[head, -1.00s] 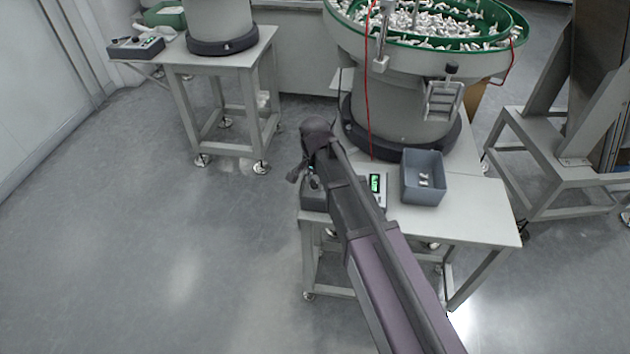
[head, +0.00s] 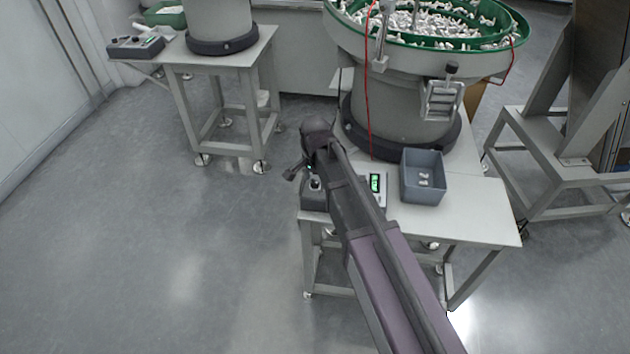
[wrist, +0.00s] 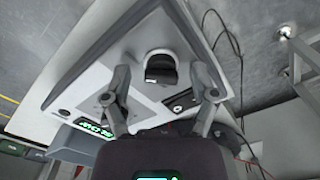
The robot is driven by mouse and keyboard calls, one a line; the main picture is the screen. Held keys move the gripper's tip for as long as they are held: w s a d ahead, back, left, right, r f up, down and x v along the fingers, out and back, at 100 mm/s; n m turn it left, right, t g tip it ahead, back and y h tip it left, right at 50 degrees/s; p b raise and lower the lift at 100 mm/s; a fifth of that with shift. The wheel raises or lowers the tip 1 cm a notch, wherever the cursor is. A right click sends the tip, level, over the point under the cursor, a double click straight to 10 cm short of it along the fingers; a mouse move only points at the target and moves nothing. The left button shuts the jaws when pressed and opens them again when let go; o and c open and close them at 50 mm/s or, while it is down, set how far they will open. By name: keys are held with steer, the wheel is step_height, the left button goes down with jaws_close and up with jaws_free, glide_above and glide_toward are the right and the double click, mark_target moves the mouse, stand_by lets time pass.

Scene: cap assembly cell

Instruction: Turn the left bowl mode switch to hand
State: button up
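A grey control box (head: 313,199) with a lit green display (head: 375,183) sits at the table's left edge, below the large bowl feeder. In the wrist view its panel carries a black round knob (wrist: 160,67), the display (wrist: 95,128) and a small black switch (wrist: 180,101). My gripper (wrist: 162,74) is open, with one finger on either side of the knob and visible gaps to it. In the head view my gripper (head: 301,170) hangs at the box, partly hidden by my wrist. The knob's labels are not readable.
A blue-grey bin (head: 424,178) with a few white parts stands right of the display. The bowl feeder (head: 400,115) rises behind. Another feeder (head: 219,25) and control box (head: 136,47) stand on a table at upper left. Floor to the left is clear.

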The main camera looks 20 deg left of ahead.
mark_target(315, 181)
steer(key=shift+n, duration=0.4)
stand_by(0.3)
steer(key=shift+n, duration=1.7)
steer(key=n, duration=1.3)
steer(key=shift+n, duration=0.3)
steer(key=shift+r+p, duration=0.35)
steer(key=shift+p, duration=0.05)
step_height(315, 181, up, 14)
steer(key=p, duration=1.4)
steer(key=d+r+m+p, duration=0.3)
steer(key=d, duration=0.8)
steer(key=s+d+r+m+p, duration=0.1)
steer(key=d+r+m+p, duration=0.3)
steer(key=d, duration=0.8)
steer(key=shift+d, duration=0.15)
